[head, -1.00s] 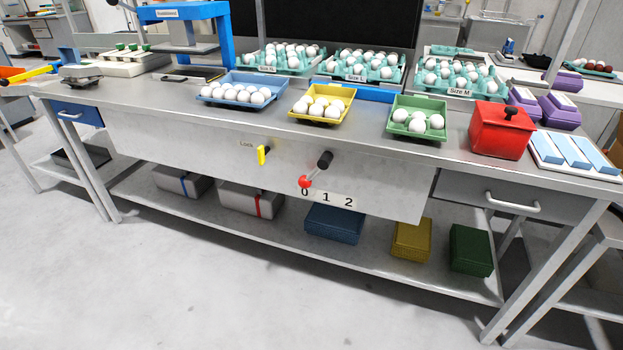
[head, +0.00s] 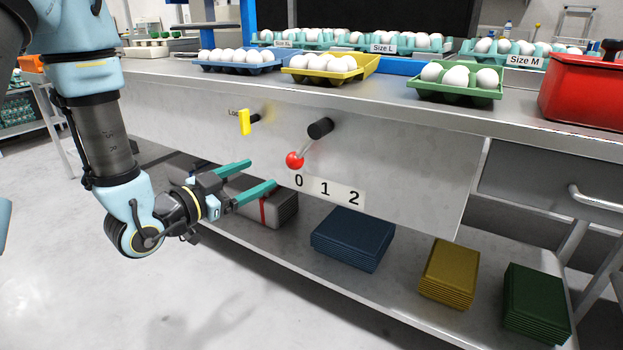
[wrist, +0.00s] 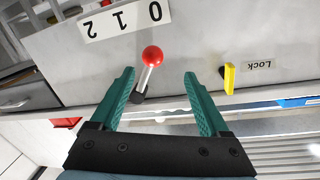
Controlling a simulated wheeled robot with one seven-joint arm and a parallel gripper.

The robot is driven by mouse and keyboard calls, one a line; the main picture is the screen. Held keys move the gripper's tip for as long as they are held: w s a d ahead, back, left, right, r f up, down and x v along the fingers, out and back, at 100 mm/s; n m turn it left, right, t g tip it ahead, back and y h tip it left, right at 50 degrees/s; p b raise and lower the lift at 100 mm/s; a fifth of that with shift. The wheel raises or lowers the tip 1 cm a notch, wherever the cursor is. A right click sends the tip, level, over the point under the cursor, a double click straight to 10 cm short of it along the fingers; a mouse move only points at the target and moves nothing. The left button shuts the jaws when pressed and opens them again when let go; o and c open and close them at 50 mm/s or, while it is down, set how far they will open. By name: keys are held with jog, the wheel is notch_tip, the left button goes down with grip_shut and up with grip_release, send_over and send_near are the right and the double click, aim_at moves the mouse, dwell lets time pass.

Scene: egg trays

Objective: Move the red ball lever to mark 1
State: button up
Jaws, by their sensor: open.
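The red ball lever (head: 295,160) hangs from a dark pivot (head: 320,128) on the grey front panel. Its ball points down and left, just above the 0 on the label (head: 325,190) marked 0, 1, 2. My gripper (head: 263,177) is open and empty, left of the ball and a little below it in the head view. In the wrist view the red ball (wrist: 152,56) and its rod stand beyond and between the two teal fingers (wrist: 160,75). I see no contact with the ball.
A yellow lock handle (head: 244,122) sits left of the lever on the same panel. The bench top above carries egg trays, a green one (head: 455,95) among them. The lower shelf holds stacked blue trays (head: 352,238).

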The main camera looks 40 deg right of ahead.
aim_at(289, 163)
jog(key=shift+h, duration=0.3)
jog(key=d, duration=1.1)
jog(key=shift+d, duration=0.3)
grip_shut()
dwell(0.7)
